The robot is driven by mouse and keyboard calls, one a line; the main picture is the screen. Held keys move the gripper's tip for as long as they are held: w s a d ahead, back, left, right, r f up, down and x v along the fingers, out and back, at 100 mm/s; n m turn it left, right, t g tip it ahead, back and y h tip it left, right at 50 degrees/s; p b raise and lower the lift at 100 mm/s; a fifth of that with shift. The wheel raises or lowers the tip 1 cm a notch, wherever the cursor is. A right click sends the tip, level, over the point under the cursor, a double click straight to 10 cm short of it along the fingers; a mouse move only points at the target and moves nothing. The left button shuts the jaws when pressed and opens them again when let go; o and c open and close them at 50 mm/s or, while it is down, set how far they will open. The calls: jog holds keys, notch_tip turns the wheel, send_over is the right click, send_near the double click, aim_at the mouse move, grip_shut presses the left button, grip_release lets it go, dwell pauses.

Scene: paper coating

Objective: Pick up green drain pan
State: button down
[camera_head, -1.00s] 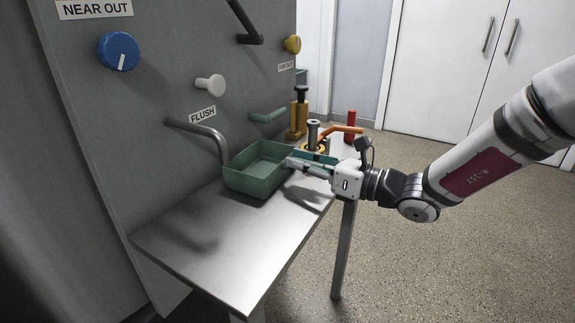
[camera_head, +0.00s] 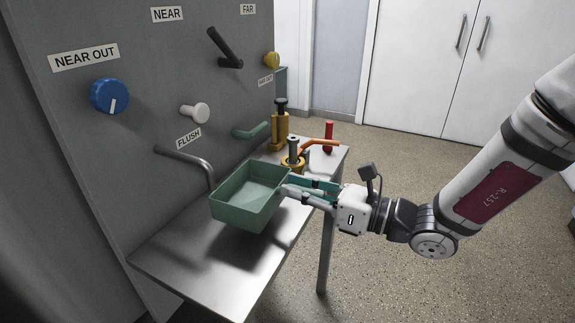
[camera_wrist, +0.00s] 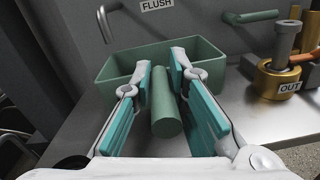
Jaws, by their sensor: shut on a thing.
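The green drain pan (camera_head: 240,215) is an open rectangular tray with a round green handle, which shows between my fingers in the wrist view (camera_wrist: 165,112). My gripper (camera_head: 285,190) is shut on this handle at the pan's right side. The pan is raised above the metal table, with a shadow under it, and looks roughly level. The inside of the pan looks empty. My fingers hide part of the handle and of the pan's near wall.
The metal table (camera_head: 185,285) is bare in front. A grey panel holds a blue knob (camera_head: 109,96), a white knob (camera_head: 195,112) and a bent grey pipe (camera_head: 190,160) close behind the pan. A brass fitting with an orange lever (camera_head: 318,143) stands behind my gripper.

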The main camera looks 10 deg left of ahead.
jog(key=s+p, duration=0.1)
jog(key=p, duration=0.2)
jog(key=s+d+p, duration=0.1)
jog(key=s+p, duration=0.1)
jog(key=s+d+p, duration=0.1)
jog(key=s+p, duration=0.1)
jog(key=p, duration=0.1)
jog(key=shift+s+d+r+p, duration=0.1)
jog(key=shift+d+r+p, duration=0.05)
jog(key=shift+r+p, duration=0.2)
